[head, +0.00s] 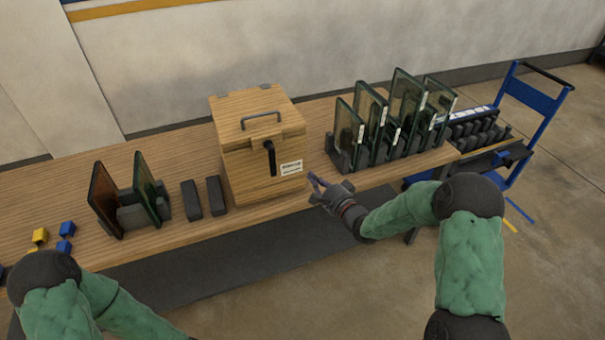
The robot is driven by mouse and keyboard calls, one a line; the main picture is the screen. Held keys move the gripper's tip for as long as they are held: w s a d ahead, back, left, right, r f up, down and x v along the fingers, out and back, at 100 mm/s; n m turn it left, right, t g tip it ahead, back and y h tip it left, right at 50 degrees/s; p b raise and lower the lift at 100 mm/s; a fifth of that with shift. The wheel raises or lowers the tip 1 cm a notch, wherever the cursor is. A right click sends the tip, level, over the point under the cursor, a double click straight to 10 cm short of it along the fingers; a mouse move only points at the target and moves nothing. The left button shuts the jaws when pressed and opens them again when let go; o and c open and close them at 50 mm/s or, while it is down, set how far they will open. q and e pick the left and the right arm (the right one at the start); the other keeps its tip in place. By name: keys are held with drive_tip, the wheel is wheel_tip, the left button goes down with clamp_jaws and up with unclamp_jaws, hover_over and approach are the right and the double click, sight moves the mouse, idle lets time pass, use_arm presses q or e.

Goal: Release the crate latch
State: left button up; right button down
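A wooden crate (236,165) stands on the table in the middle of the head view, its lid down. A grey handle is on the lid. A black latch (271,157) hangs upright on the crate's front face, beside a small white label (291,167). My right gripper (313,181) is just right of the crate's lower front corner, below and to the right of the latch and apart from it. Its fingers look close together, but the view is too small to tell whether it is shut. My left arm enters at the lower left; its gripper is out of view.
Several glass panels (405,105) stand in dark racks right of the crate. Two more panels (148,185) and two black blocks (191,200) stand to its left, with small yellow and blue blocks (66,229) farther left. A blue cart (541,101) is beyond the table's right end.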

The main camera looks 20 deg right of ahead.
sight(271, 159)
drive_tip(key=w+a+b, duration=0.1)
drive_tip(key=w+a, duration=0.5)
drive_tip(key=w, duration=0.2)
drive_tip(key=shift+w+a+b, duration=0.25)
drive_tip(key=shift+b, duration=0.15)
drive_tip(key=shift+f, duration=0.1)
drive_tip(key=shift+a+f+m+b, duration=0.1)
drive_tip(key=shift+a+m+b, duration=0.1)
drive_tip(key=shift+m+b, duration=0.1)
